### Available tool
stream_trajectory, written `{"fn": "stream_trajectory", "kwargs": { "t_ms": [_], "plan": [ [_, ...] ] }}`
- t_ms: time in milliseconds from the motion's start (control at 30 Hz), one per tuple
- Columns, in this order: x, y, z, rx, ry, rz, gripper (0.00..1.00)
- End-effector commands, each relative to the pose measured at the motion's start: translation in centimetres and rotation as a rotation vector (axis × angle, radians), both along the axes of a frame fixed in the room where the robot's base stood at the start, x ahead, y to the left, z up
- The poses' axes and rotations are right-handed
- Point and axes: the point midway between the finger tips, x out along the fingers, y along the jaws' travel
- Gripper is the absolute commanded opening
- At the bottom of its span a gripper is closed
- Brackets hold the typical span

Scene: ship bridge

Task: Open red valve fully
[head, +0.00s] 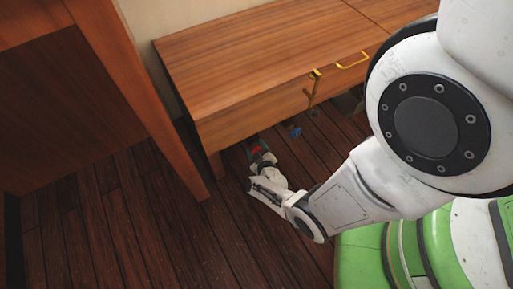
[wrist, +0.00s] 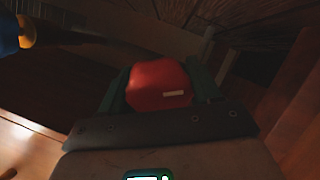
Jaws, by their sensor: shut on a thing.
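The red valve (wrist: 158,84) fills the middle of the wrist view, a rounded red knob with a small pale mark on its face. My gripper (wrist: 160,95) is shut on it, with a dark green finger on each side of the knob. In the head view my gripper (head: 262,156) reaches low under the front edge of the wooden desk, and a little red of the valve (head: 256,149) shows between its fingers. The valve's body and pipe behind the knob are hidden.
A blue knob (head: 295,132) is just right of the gripper; it also shows at the wrist view's upper left (wrist: 9,35). The wooden desk (head: 250,60) overhangs the gripper, with a yellow handle (head: 352,61) on its front. A desk leg stands close on the left. Floor in front is clear.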

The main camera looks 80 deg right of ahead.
Motion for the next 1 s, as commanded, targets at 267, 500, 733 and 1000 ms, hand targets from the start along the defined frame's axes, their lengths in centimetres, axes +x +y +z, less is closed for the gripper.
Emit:
{"fn": "stream_trajectory", "kwargs": {
  "t_ms": [267, 500, 733, 1000],
  "plan": [
    [0.38, -0.07, 0.11, -0.176, 0.196, 0.006, 0.32],
    [0.41, -0.06, 0.02, -0.327, 0.370, 0.007, 0.32],
    [0.47, -0.06, -0.01, -0.465, 0.531, 0.008, 0.32],
    [0.48, -0.06, 0.05, -0.597, 0.687, 0.009, 0.32]
  ]
}}
